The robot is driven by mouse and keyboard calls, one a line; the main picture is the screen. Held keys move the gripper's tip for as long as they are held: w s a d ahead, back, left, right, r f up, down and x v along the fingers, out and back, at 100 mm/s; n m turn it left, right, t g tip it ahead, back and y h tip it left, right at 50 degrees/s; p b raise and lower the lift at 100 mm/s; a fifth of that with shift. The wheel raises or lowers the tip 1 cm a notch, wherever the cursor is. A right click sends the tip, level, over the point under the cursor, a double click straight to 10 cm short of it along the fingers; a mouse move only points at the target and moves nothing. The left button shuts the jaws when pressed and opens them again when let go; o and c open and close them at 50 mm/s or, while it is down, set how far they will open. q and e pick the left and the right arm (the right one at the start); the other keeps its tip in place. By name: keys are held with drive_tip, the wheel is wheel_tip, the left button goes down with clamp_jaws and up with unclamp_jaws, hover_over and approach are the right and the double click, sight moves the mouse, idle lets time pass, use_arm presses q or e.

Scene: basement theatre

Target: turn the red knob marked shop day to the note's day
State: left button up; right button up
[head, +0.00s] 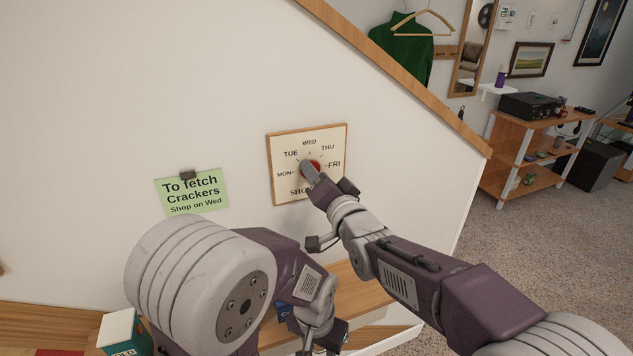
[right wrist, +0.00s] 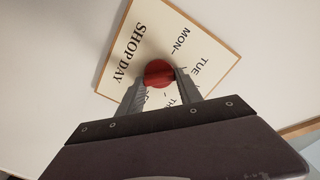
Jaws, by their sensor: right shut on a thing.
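A square board (head: 276,150) with a wooden edge hangs on the white wall, marked MON, TUE, WED, THU, FRI, with SHOP DAY at its bottom. The red knob (head: 316,164) is at its middle. My right gripper (head: 309,170) is shut on the knob; in the right wrist view the red knob (right wrist: 158,72) sits between its two fingers. I cannot tell which day the knob points to. A green note (head: 191,191) left of the board reads "To fetch Crackers, Shop on Wed". My left gripper (head: 325,335) is low in the head view, its jaws unclear.
A wooden ledge (head: 362,291) runs below the board, with a teal and white box (head: 122,332) at the lower left and a blue item (head: 283,311) partly hidden by my left arm. A sloping wooden trim (head: 400,82) bounds the wall; a wooden shelf unit (head: 520,184) stands far right.

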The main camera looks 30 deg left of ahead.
drive_tip(key=shift+f+m+b, duration=0.2)
drive_tip(key=shift+m+b, duration=0.9)
drive_tip(key=shift+m, duration=3.1)
drive_tip(key=o, duration=1.4)
drive_tip(key=shift+d, duration=0.1)
drive_tip(key=b+v, duration=0.1)
drive_tip(key=v, duration=0.8)
drive_tip(key=shift+b, duration=0.35)
